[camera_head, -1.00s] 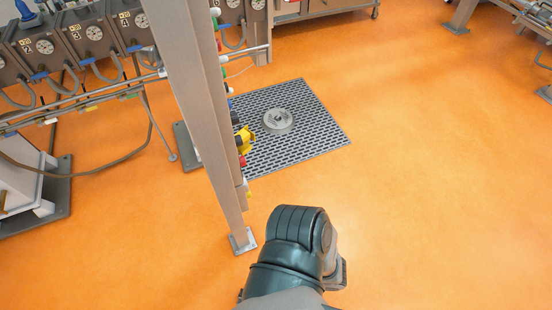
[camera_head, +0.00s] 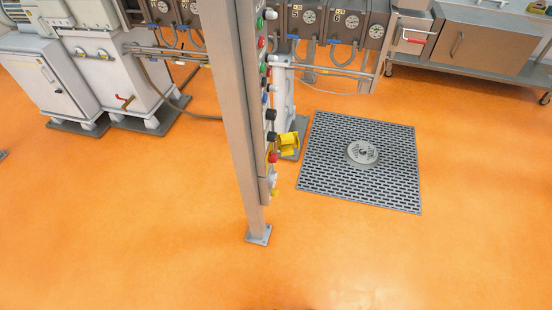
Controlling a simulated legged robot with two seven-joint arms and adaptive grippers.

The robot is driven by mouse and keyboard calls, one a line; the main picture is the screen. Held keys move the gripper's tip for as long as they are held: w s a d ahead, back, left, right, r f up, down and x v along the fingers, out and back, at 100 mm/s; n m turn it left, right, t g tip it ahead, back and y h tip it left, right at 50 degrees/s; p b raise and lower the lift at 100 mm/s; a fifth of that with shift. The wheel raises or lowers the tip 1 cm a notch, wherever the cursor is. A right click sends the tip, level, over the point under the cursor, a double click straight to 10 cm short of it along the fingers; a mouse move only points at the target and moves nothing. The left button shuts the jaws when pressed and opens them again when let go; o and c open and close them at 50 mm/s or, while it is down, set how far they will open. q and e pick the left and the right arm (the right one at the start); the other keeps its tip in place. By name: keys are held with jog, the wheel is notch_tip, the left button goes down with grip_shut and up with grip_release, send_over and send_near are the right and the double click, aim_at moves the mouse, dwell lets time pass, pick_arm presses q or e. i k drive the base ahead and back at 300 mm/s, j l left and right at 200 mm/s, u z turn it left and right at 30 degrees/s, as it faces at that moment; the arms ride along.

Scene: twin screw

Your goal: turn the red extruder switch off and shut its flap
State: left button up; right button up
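A grey post (camera_head: 239,120) stands in the middle of the view and carries a narrow control panel seen nearly edge-on. Along the panel's right edge are several coloured buttons and knobs. A yellow flap (camera_head: 289,143) sticks out to the right of the panel, low on it. Just below the flap is a red switch (camera_head: 272,158), small and seen from the side. I cannot tell its setting. The flap seems to stand away from the panel face. Neither of my grippers is in view.
A dark floor grate (camera_head: 335,180) with a round drain cover lies right of the post. White cabinets (camera_head: 60,85) stand at the left, and gauge boxes with pipes (camera_head: 330,25) run behind. A grey metal cabinet (camera_head: 485,45) is at the back right. The orange floor in front is clear.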

aim_at(273, 158)
jog(key=l+u, duration=0.1)
jog(key=u, duration=0.2)
jog(key=i+l+u, duration=0.15)
jog(key=l+u, duration=0.25)
jog(key=i+l+u, duration=0.1)
jog(key=l+u, duration=0.15)
jog(key=u, duration=0.15)
jog(key=l+u, duration=0.4)
jog(key=i+j, duration=0.05)
